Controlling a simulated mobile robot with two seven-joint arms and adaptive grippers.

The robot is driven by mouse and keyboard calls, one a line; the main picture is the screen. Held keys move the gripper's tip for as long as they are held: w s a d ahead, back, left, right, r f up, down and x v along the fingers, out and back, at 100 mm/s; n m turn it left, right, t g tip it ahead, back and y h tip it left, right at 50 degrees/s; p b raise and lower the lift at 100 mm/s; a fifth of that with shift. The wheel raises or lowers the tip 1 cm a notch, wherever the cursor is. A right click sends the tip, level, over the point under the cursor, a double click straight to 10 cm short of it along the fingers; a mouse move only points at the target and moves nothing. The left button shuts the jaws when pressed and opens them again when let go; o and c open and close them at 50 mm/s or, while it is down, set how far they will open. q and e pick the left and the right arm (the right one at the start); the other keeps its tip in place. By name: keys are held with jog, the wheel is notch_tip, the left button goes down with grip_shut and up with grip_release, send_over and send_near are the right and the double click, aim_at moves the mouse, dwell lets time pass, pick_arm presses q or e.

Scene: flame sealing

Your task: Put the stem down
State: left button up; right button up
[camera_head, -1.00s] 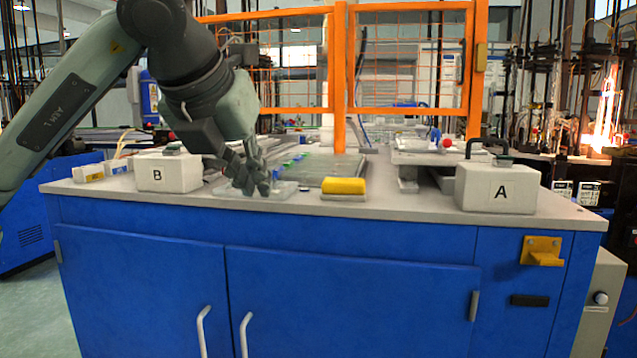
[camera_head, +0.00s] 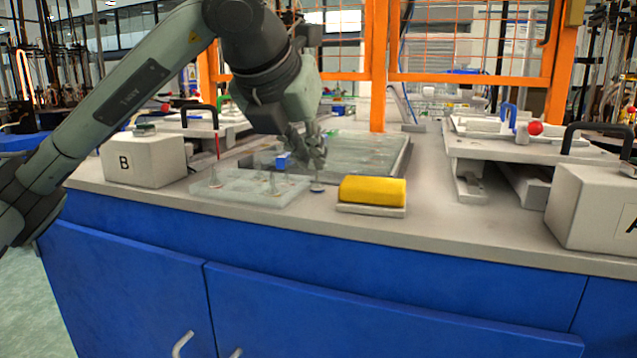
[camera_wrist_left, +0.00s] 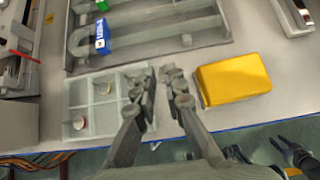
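My left gripper (camera_head: 312,160) points down over the worktop, between a clear tray and a yellow block. The clear compartment tray (camera_head: 235,198) is just left of the gripper and holds several small round-based pieces. Dark fingers, apparently my right gripper (camera_wrist_left: 265,150), hang beyond the table edge in the left wrist view; their opening is unclear.
The yellow block (camera_head: 372,190) lies close right of the left gripper. White box B (camera_head: 143,158) is left, another white box (camera_head: 595,205) right. Bare worktop lies right of the yellow block.

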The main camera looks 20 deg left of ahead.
aim_at(317, 179)
pick_arm(q)
jog(key=x, duration=0.4)
jog(key=shift+w+d+f, duration=0.1)
jog(key=shift+w, duration=0.1)
jog(key=shift+c, duration=0.6)
grip_shut()
